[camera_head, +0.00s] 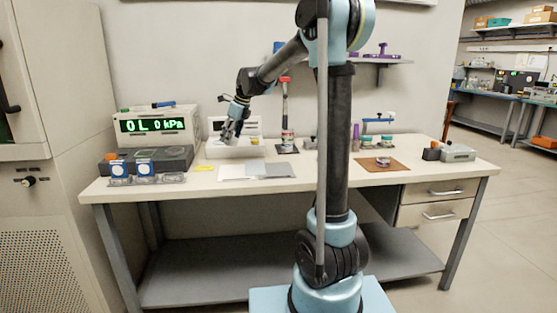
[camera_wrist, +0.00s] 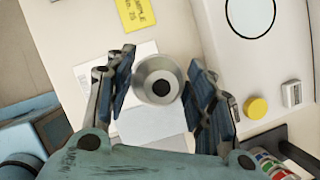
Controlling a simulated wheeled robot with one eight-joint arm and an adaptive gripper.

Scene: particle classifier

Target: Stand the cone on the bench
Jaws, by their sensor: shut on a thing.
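The cone (camera_wrist: 144,68) is a grey round piece with a dark centre, seen end-on in the wrist view. My gripper (camera_wrist: 160,85) has one finger on each side of it and is shut on it. In the head view my gripper (camera_head: 227,134) hangs over the left part of the bench (camera_head: 330,183), near a white tray-like unit. The cone cannot be made out clearly there. Its height above the bench is hard to judge.
White and grey sheets (camera_head: 268,170) and a yellow note (camera_head: 203,168) lie in front. A black box (camera_head: 174,158) and a pressure display (camera_head: 158,126) stand left. A red-topped stand (camera_head: 286,115) is to the right. Bare bench lies between the sheets and a brown mat (camera_head: 398,165).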

